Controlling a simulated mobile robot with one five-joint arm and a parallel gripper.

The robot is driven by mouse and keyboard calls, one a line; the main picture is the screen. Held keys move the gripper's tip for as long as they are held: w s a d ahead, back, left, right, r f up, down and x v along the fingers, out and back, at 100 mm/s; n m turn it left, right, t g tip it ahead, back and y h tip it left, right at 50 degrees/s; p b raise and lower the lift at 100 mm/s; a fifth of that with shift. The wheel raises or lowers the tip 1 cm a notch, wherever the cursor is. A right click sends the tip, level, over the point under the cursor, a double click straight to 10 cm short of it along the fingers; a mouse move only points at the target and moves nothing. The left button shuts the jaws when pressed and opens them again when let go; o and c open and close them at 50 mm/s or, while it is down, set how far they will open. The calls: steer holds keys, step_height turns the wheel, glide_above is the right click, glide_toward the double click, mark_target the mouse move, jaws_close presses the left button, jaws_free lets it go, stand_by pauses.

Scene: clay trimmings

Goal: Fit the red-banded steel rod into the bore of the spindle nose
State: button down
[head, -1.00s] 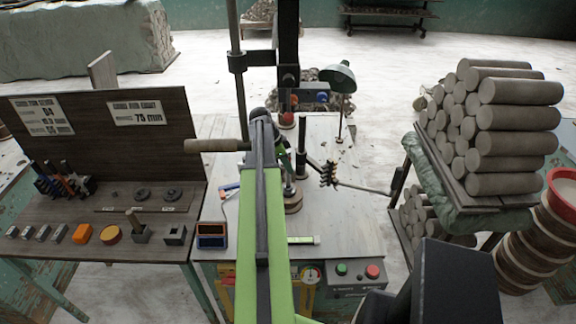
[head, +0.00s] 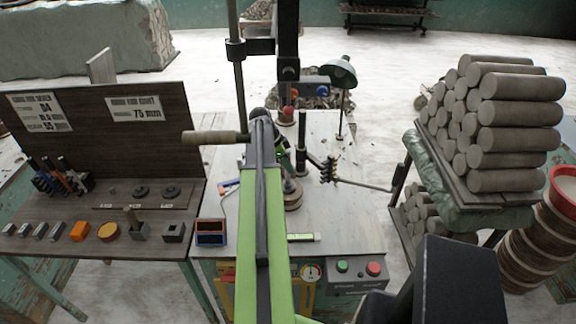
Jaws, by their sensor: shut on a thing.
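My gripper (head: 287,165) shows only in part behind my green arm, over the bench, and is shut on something. What it holds is mostly hidden and too small to make out; I cannot see a red band there. Just below it is a round stacked piece (head: 292,194) on the bench, which looks like the spindle nose. Its bore cannot be made out, and I cannot tell whether the held thing touches it. A dark upright post (head: 303,146) stands close to the right of my gripper.
A lever with a wooden handle (head: 208,138) lies left of my arm. A rack of tools (head: 62,180) stands on the left table. A green lamp (head: 340,73) is behind. Stacked clay cylinders (head: 515,115) stand right. The bench's front right (head: 345,215) is clear.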

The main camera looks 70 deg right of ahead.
steer(key=shift+f+b, duration=1.1)
steer(key=shift+f, duration=0.1)
steer(key=c, duration=1.3)
jaws_free()
steer(key=shift+o, duration=0.2)
steer(key=shift+r, duration=0.1)
steer(key=p+v, duration=1.1)
steer(key=shift+r, duration=0.4)
steer(key=shift+a, duration=0.15)
